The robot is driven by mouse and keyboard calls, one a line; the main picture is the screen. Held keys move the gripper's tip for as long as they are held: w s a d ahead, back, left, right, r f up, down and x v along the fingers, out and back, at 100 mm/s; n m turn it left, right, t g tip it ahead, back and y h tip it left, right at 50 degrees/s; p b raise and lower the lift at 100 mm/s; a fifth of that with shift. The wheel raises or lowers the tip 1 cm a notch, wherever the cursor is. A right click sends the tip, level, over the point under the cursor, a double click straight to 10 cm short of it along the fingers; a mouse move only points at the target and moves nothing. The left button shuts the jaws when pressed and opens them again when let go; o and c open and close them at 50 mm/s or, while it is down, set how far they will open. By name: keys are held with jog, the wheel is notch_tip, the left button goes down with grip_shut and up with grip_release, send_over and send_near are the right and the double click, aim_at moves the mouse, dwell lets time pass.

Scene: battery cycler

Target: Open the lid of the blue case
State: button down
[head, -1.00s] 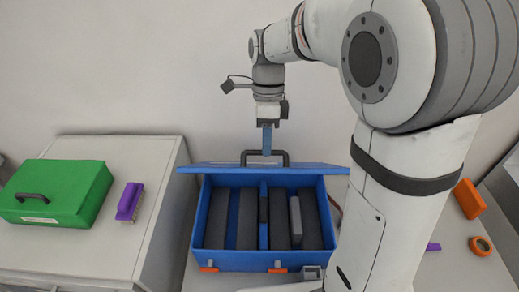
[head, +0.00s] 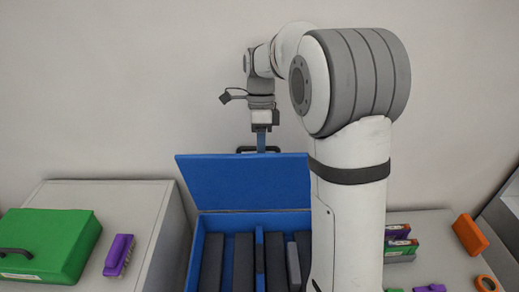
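The blue case (head: 194,262) stands at the centre of the head view, partly hidden by my arm on its right. Its lid (head: 245,183) is raised at the back, its blue inner face turned toward me and its top edge above the case. A dark handle (head: 243,149) shows at the lid's top edge. My gripper (head: 261,148) points down at this handle; its narrow blue fingers appear shut on it, though their lower ends are hidden behind the lid. Dark blocks (head: 243,262) stand upright in rows inside the case.
A wall stands behind the case.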

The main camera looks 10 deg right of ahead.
jog(key=shift+f, duration=0.35)
jog(key=c, duration=1.9)
grip_release()
jog(key=o, duration=0.3)
jog(key=shift+w+a+f, duration=0.1)
jog(key=shift+w+a, duration=0.05)
jog(key=shift+w, duration=0.25)
jog(key=shift+o, duration=0.7)
jog(key=shift+s+r, duration=0.15)
jog(key=shift+r, duration=0.1)
jog(key=b+v, duration=0.1)
jog(key=v, duration=0.6)
jog(key=shift+w+r, duration=0.2)
jog(key=shift+r, duration=0.15)
